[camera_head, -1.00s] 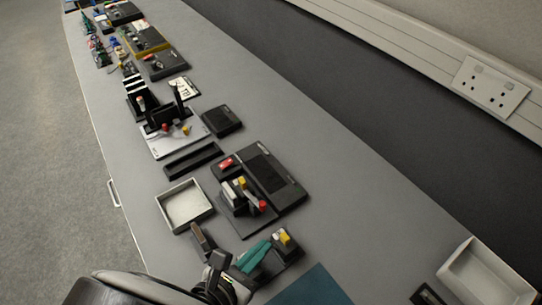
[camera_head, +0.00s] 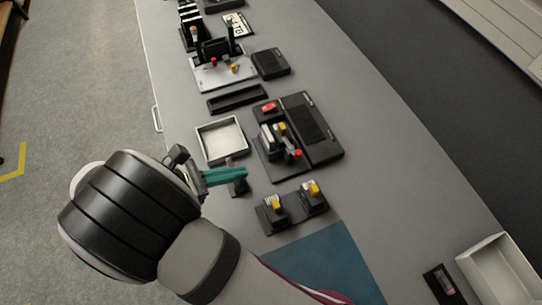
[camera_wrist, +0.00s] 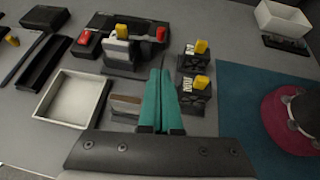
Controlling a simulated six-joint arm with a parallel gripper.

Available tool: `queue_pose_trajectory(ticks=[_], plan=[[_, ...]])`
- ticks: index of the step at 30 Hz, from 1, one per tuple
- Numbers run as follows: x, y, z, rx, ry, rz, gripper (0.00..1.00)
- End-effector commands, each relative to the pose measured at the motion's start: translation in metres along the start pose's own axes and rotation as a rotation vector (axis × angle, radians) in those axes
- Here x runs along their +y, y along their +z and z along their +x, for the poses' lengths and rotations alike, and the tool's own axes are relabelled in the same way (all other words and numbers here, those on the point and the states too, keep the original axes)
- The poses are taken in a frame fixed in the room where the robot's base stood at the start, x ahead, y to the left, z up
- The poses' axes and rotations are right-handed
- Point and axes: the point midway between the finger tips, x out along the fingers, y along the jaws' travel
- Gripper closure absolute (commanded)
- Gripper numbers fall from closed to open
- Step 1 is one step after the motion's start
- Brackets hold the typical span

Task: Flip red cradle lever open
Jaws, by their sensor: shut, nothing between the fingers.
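A black unit (camera_head: 283,150) holds a grey-white block, a yellow-tipped lever (camera_head: 281,127) and a red-tipped lever (camera_head: 298,154). In the wrist view the red tip (camera_wrist: 161,34) is at the unit's right end and the yellow tip (camera_wrist: 122,30) is above the block. I cannot tell for sure that this red lever is the cradle lever; smaller red (camera_head: 214,62) and yellow knobs sit on a grey plate farther off. My gripper (camera_head: 243,174) has teal fingers, shut and empty, on the near side of the unit and apart from it. It also shows in the wrist view (camera_wrist: 160,76).
A red rocker switch (camera_head: 268,106) is beside the unit. Two yellow-topped blocks (camera_head: 274,204) (camera_head: 313,189) stand right of my fingers. A small dark stand (camera_head: 238,187) is by the fingers. An empty white tray (camera_head: 221,139) lies left. A blue mat (camera_head: 325,265) is nearer.

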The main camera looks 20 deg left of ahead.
Motion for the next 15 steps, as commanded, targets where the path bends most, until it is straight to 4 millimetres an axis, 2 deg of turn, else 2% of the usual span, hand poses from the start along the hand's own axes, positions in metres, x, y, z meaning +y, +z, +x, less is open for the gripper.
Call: queue_pose_trajectory(ticks=[14,15], plan=[[-0.002,0.0,0.099,0.0,-0.004,-0.002,1.0],[-0.001,0.005,0.104,0.0,-0.003,0.001,1.0]])
